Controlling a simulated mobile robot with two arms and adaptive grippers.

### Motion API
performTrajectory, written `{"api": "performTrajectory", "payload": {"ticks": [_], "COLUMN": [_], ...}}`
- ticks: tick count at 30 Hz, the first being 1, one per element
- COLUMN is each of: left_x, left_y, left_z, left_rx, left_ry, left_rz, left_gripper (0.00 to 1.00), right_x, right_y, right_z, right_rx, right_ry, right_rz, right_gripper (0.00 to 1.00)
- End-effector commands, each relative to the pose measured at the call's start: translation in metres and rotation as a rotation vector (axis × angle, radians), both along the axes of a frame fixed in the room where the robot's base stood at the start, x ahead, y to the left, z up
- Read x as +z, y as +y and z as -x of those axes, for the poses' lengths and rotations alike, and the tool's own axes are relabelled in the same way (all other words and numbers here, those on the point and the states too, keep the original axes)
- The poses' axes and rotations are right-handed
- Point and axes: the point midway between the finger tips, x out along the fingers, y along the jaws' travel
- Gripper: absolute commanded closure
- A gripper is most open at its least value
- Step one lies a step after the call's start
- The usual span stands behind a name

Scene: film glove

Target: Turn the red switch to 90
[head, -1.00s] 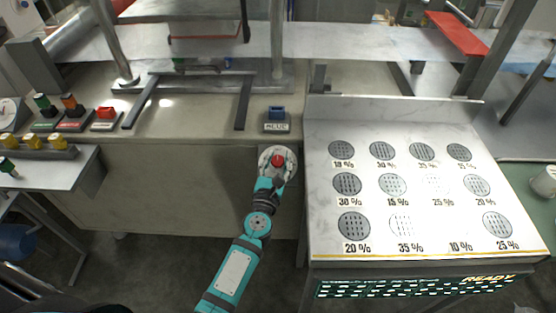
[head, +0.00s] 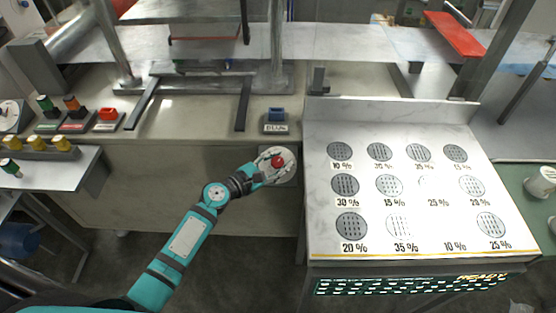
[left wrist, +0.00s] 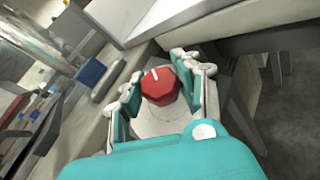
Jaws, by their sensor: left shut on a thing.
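The red switch (head: 277,160) is a red knob on a round pale dial plate on the front of the beige counter. In the left wrist view the knob (left wrist: 160,86) is faceted, with a white mark near its upper left edge. My left gripper (head: 272,165) reaches it from the lower left and is shut on the knob. In the left wrist view its fingers (left wrist: 165,92) sit on either side of the knob. The dial's markings are too small or covered to read. My right gripper is not in view.
A blue switch (head: 276,114) stands on the counter above the dial. A white sloped panel (head: 460,140) with round grilles and percent labels is close on the right. The floor below the counter is clear.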

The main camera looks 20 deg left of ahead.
Motion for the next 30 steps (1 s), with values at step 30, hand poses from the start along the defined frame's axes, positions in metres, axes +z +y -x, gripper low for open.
{"api": "performTrajectory", "payload": {"ticks": [30], "left_x": [0.0004], "left_y": [-0.0008], "left_z": [0.0003], "left_rx": [-0.707], "left_ry": [0.112], "left_rz": [-0.392], "left_gripper": [1.0], "right_x": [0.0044], "right_y": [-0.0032], "right_z": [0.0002], "right_rx": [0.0], "right_ry": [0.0], "right_rz": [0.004], "right_gripper": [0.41]}}
